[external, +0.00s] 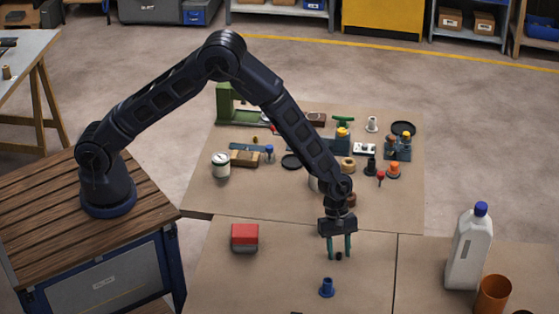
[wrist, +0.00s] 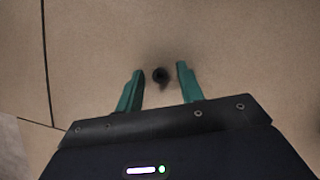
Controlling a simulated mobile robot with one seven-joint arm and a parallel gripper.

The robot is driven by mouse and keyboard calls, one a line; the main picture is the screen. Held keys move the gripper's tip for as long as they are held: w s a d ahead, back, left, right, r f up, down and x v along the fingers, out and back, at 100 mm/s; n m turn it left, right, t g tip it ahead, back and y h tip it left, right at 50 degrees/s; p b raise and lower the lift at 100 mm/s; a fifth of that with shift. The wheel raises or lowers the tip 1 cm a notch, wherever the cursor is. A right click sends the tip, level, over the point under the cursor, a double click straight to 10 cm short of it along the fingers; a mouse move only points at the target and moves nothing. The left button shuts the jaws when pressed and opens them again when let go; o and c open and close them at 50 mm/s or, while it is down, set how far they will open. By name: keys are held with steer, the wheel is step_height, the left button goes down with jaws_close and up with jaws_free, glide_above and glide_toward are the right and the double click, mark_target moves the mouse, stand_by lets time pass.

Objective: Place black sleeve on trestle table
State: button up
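A small black round piece, which looks like the black sleeve (external: 339,256), shows between my gripper's fingertips in the external view. In the wrist view the black sleeve (wrist: 160,75) is a dark ring with a soft shadow, with a gap to each finger. My gripper (external: 341,259) points down with its green fingers apart, over the brown work surface. I cannot tell how far the fingertips are above the surface. The likely trestle table (external: 38,48), with a pale top and wooden legs, stands at the far left and is cut by the picture edge.
A blue flanged piece (external: 327,288) stands in front of my gripper, and a red-and-grey block (external: 245,237) lies to its left. A white bottle (external: 468,250) and an orange cup (external: 492,294) stand at the right. Several small parts crowd the brown surface behind my arm.

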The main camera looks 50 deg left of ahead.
steer(key=w+a+r+m+t, duration=0.1)
steer(key=w+a+r+m, duration=0.1)
steer(key=a+r, duration=0.9)
steer(key=w+a+r+m, duration=0.1)
steer(key=a+r, duration=0.6)
steer(key=r, duration=0.7)
steer(key=s+a+r+m+t, duration=0.1)
steer(key=s+a+r+m, duration=0.1)
steer(key=a+r, duration=0.5)
steer(key=s+a+r+m+t, duration=0.1)
steer(key=s+a+r+m, duration=0.2)
steer(key=a, duration=0.7)
steer(key=s+a+r+m+t+y, duration=0.1)
steer(key=s+a+r+m+y, duration=0.1)
steer(key=s+a, duration=0.9)
steer(key=s+a+r+m+t+y, duration=0.2)
steer(key=s+a+r+m, duration=0.1)
steer(key=s+a, duration=0.8)
steer(key=shift+s+a+r+m, duration=0.3)
steer(key=shift+a+r, duration=0.15)
steer(key=shift+a, duration=0.4)
